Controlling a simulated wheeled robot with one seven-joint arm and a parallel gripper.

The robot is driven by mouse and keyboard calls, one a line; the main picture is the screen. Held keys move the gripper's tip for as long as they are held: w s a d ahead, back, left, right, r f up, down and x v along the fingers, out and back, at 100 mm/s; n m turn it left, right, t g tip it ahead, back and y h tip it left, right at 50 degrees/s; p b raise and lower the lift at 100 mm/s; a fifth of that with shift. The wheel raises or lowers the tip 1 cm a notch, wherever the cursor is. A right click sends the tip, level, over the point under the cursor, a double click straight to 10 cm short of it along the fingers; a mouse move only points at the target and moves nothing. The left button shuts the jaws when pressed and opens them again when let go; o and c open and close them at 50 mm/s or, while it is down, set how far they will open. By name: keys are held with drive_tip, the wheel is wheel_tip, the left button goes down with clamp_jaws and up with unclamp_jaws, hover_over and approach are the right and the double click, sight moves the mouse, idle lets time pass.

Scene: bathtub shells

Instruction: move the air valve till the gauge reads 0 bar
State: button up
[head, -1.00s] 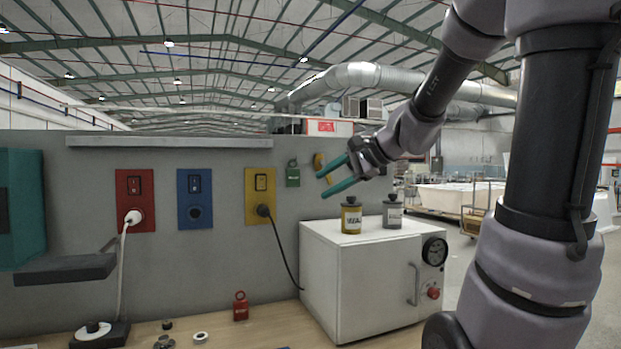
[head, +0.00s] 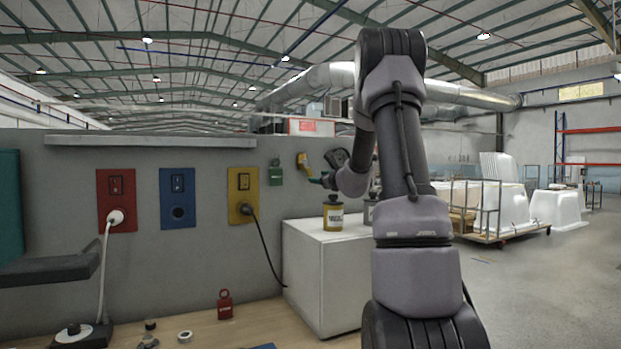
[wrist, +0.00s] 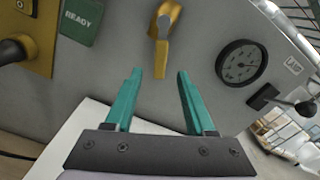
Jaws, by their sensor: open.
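A round black-rimmed gauge (wrist: 241,62) with a dark face is on the grey wall in the wrist view; its reading is too small to tell. A small label (wrist: 292,66) is beside it. In the head view the gauge (head: 338,157) shows beside my arm, which hides the lever and most of my gripper (head: 316,181).
A yellow fixture (wrist: 163,30) is on the wall ahead of my fingers, with a green READY tag (wrist: 82,18) to its left. A white cabinet (head: 310,275) stands below, carrying a yellow canister (head: 333,215) and a partly hidden grey one (head: 369,212). Carts and tubs stand right.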

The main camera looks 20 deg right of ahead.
sight(311, 176)
drive_tip(key=w, duration=0.6)
clamp_jaws()
idle(1.3)
